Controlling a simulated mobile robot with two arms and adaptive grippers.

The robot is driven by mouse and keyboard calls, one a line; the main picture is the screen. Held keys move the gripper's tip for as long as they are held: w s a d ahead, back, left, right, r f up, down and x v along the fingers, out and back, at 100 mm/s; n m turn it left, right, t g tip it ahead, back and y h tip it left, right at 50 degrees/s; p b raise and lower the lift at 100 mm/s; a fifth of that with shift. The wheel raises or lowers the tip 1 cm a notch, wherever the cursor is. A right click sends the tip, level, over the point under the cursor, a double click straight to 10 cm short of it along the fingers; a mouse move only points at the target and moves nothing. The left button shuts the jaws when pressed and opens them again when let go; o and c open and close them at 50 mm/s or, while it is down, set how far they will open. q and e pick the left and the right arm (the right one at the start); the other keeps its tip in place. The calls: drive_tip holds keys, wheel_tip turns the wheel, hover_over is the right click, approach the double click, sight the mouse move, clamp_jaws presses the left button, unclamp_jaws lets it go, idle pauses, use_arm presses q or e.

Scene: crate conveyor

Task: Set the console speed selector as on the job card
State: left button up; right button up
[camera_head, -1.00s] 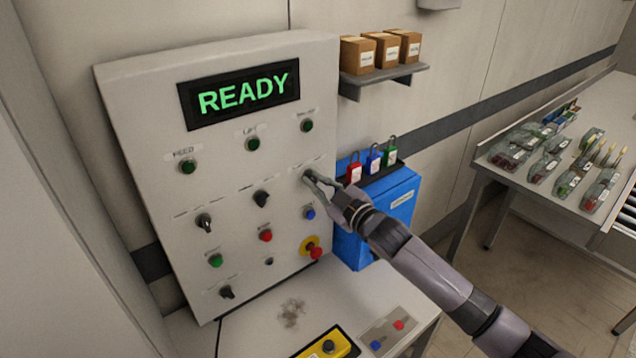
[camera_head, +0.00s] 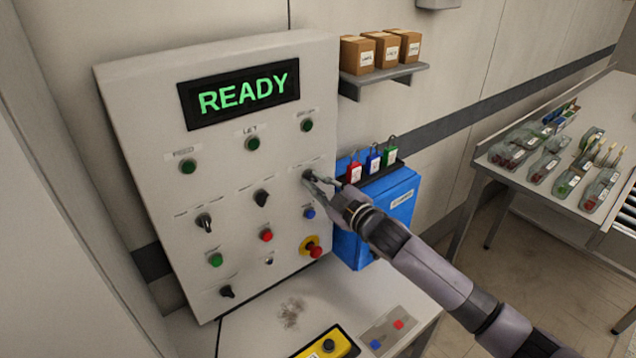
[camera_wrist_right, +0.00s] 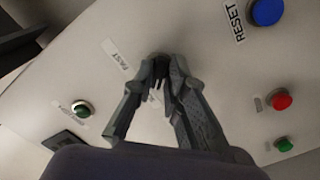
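The console (camera_head: 170,140) is a pale panel with a lit display (camera_head: 242,96) that reads READY. The speed selector (camera_head: 308,174) is a small dark knob at the right of its middle row. In the right wrist view the knob (camera_wrist_right: 160,58) shows at my fingertips, with a label reading FAST beside it. My right gripper (camera_head: 313,181) reaches in from the right; its fingertips (camera_wrist_right: 163,68) lie close on both sides of the knob. The fingers partly hide the knob, so its pointer direction cannot be read. I see no readable job card. My left gripper is out of view.
Other dark selectors (camera_head: 262,198) sit to the left. A blue button (camera_head: 309,213) and a red emergency stop on yellow (camera_head: 313,250) lie just below my gripper. A blue box (camera_head: 385,212) with padlocks above stands at right. A shelf (camera_head: 385,76) holds boxes.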

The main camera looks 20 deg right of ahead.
drive_tip(key=o, duration=0.3)
drive_tip(key=shift+s, duration=0.1)
drive_tip(key=v, duration=1.2)
idle(0.5)
